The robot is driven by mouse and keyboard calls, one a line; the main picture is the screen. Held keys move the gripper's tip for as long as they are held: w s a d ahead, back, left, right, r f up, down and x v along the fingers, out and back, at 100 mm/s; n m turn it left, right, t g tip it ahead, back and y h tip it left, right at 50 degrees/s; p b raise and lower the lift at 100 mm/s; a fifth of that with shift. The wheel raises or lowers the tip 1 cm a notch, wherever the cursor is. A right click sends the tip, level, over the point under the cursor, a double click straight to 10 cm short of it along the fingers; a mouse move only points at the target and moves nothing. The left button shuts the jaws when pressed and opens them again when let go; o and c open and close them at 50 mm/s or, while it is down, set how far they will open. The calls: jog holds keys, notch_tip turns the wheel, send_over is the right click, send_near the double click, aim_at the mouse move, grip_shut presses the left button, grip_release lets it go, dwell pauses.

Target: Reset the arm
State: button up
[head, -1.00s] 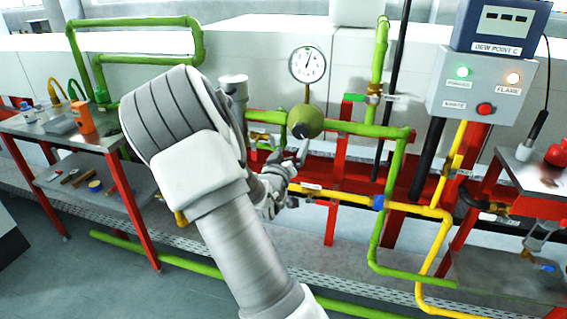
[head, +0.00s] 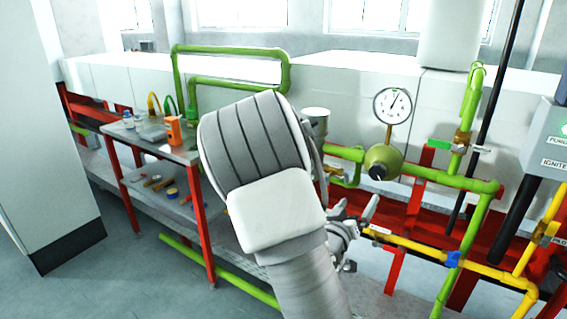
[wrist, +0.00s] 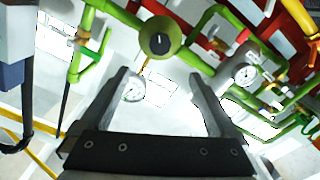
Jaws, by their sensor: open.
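My gripper (wrist: 165,92) shows in the wrist view with its two fingers spread apart and nothing between them. In the head view my gripper (head: 362,215) is partly hidden behind my arm, in front of the red frame and yellow pipe. A green round valve body with a dark centre (wrist: 160,38) lies beyond the fingertips in the wrist view. The same valve body (head: 382,160) sits below a white dial gauge (head: 393,105) in the head view, above and apart from my gripper.
Green pipes (head: 430,178) and a yellow pipe (head: 415,246) run close to my gripper. A red-legged bench (head: 190,155) with an orange container and small items stands left. A grey control box (head: 548,145) is at the right edge. Open floor lies at the lower left.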

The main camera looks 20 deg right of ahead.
jog(key=s+a+r+n+g+y+p, duration=0.1)
jog(key=a+r+y+p, duration=0.1)
jog(key=a+r+y, duration=0.35)
jog(key=s+a+r+y+p, duration=0.25)
jog(key=a+y, duration=0.45)
jog(key=a, duration=0.4)
jog(key=s+a+r+n+g+p, duration=0.1)
jog(key=s+a+r+g+p, duration=0.1)
jog(key=s, duration=0.8)
jog(key=s+a+r+n+g+y+p, duration=0.1)
jog(key=s+a+r+n+g, duration=0.1)
jog(key=s+r, duration=0.4)
jog(key=s+a+g, duration=0.1)
jog(key=s+a, duration=0.1)
jog(key=s, duration=0.2)
jog(key=shift+r+n+p, duration=0.25)
jog(key=shift+n+p, duration=0.05)
jog(key=shift+p, duration=0.1)
